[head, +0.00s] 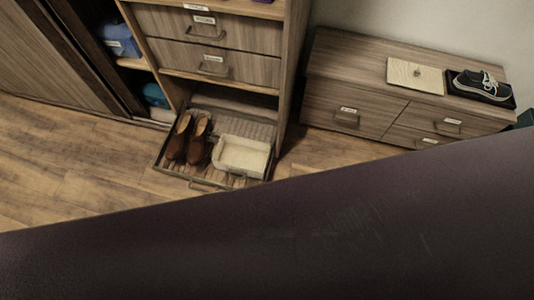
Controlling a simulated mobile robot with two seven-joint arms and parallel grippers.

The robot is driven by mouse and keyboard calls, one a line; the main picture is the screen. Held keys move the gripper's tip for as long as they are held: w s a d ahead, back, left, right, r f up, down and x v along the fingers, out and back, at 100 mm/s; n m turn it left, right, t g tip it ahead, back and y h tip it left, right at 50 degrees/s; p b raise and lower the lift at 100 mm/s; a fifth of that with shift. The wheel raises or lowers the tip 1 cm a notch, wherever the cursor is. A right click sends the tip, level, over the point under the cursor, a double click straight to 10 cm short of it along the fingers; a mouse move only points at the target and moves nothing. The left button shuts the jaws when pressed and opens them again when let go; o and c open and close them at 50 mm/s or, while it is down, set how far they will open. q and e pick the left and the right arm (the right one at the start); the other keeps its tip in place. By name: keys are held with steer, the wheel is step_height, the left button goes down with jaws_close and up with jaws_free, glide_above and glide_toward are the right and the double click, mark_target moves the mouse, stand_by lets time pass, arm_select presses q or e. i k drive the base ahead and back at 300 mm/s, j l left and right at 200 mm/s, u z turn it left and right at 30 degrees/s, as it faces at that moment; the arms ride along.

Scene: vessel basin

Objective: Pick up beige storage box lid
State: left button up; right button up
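The beige storage box lid (405,78) lies flat on top of the low wooden dresser (340,63) at the upper right. A beige, open-looking box (241,158) sits in the pulled-out bottom drawer (163,166) of the wardrobe, beside a pair of brown shoes (187,138). Neither of my grippers is in view, and nothing touches the lid.
A dark sneaker (483,85) on a black tray (505,103) stands just right of the lid. The wardrobe's closed drawers (222,61) rise left of the dresser. Wooden floor (70,165) is clear at left. A large dark surface hides the lower view.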

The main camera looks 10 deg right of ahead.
mark_target(408, 75)
steer(key=z, duration=1.55)
steer(key=u, duration=1.55)
steer(key=i+l, duration=0.1)
steer(key=l, duration=0.2)
steer(key=i+l+z, duration=0.1)
steer(key=l, duration=0.25)
steer(key=i+l, duration=0.1)
steer(key=l, duration=0.2)
steer(key=i+l, duration=0.1)
steer(key=l, duration=0.2)
steer(key=z, duration=0.05)
